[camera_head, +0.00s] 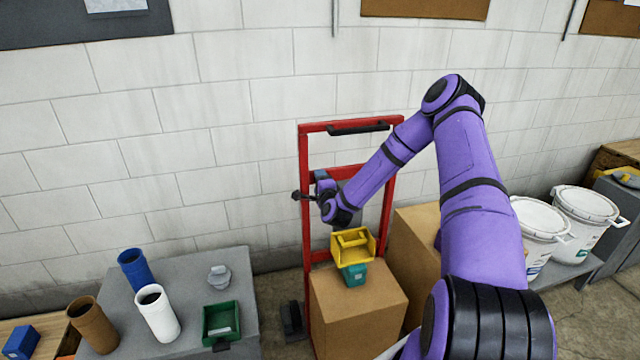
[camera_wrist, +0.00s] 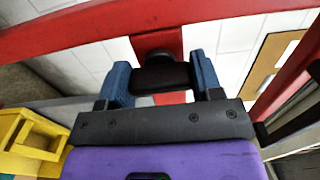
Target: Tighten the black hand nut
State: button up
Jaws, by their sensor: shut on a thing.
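The black hand nut (camera_wrist: 160,74) sits on a red upright of the red frame in the wrist view. My gripper (camera_wrist: 163,82) has a blue finger on each side of the nut, both against it, and is shut on it. In the head view, the nut (camera_head: 299,195) is a small dark shape at the left post of the red hand truck (camera_head: 304,240). My gripper (camera_head: 315,188) reaches it from the right, and my wrist hides part of the grip.
A cardboard box (camera_head: 358,312) with yellow (camera_head: 353,246) and teal bins (camera_head: 354,275) stands below my gripper. At left, a grey table (camera_head: 188,278) holds tubes and a green bin (camera_head: 221,321). White buckets (camera_head: 585,220) stand at right. A block wall is behind.

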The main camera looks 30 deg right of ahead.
dwell(0.4)
jog(key=o, duration=0.9)
jog(key=v, duration=1.1)
